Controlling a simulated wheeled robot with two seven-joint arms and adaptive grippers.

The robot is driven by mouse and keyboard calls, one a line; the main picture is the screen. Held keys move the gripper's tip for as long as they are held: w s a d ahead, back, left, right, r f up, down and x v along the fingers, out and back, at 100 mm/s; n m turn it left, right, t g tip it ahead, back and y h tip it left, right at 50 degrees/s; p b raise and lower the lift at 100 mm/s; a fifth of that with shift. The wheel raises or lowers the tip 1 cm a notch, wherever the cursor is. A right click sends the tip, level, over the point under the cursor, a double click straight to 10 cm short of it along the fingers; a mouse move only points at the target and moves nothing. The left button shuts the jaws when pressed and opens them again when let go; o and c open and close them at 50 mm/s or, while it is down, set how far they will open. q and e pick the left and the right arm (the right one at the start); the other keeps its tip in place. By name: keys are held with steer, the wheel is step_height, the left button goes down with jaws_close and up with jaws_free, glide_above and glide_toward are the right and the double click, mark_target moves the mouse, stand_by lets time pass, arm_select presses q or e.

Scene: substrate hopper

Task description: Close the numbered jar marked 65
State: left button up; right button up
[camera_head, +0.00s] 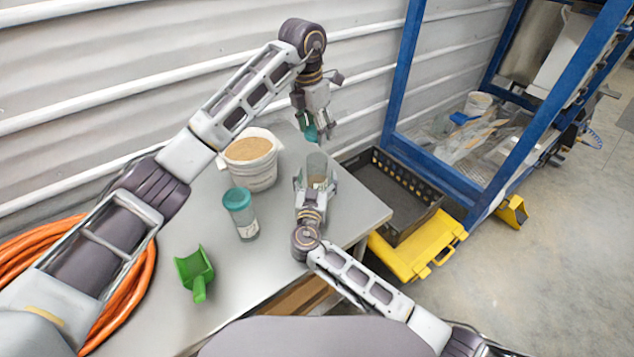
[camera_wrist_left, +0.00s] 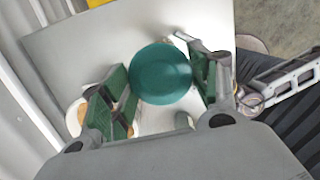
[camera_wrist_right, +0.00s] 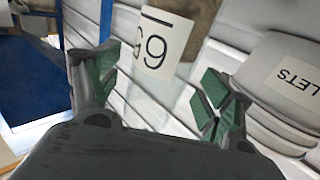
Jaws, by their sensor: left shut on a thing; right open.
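The open clear jar (camera_head: 317,167) stands near the table's right edge with brown material in it. My left gripper (camera_head: 318,128) is shut on a teal lid (camera_head: 310,133), held above and behind the jar. The lid (camera_wrist_left: 160,73) shows as a round disc between the fingers in the left wrist view. The lid and jar look apart.
A second jar (camera_head: 242,215) with a teal lid stands left of my right gripper. A white bucket (camera_head: 252,172) of tan pellets is behind it. A green scoop (camera_head: 194,271) lies front left. A black crate (camera_head: 385,195) and blue frame (camera_head: 440,165) are right of the table.

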steer(key=shift+w, duration=0.4)
steer(key=c, duration=1.5)
arm_select(q)
steer(key=shift+f, duration=2.5)
arm_select(e)
steer(key=shift+c, duration=0.2)
